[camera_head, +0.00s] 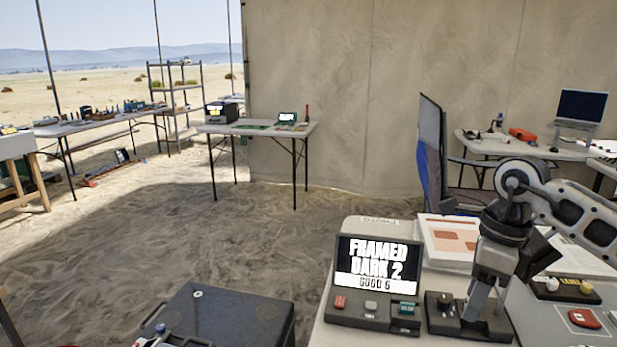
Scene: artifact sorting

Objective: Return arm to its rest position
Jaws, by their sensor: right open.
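My right arm comes in from the right edge and bends down at the wrist. My right gripper (478,306) points downward over the table at the lower right, and its jaws are open. Its tips are in front of or just above a small dark control box (441,325) with a knob. I cannot tell whether they touch it. I see nothing held between the fingers. A console with a lit screen (376,268) reading "FRAMED DARK 2 GOOD 6" stands just left of the gripper. My left gripper is not in view.
Papers (447,237) lie behind the gripper. A panel with a red button (584,318) and a knob box (567,290) are to its right. A dark case (218,312) stands at the lower middle. Open sandy ground lies beyond, with a folding table (258,129) farther back.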

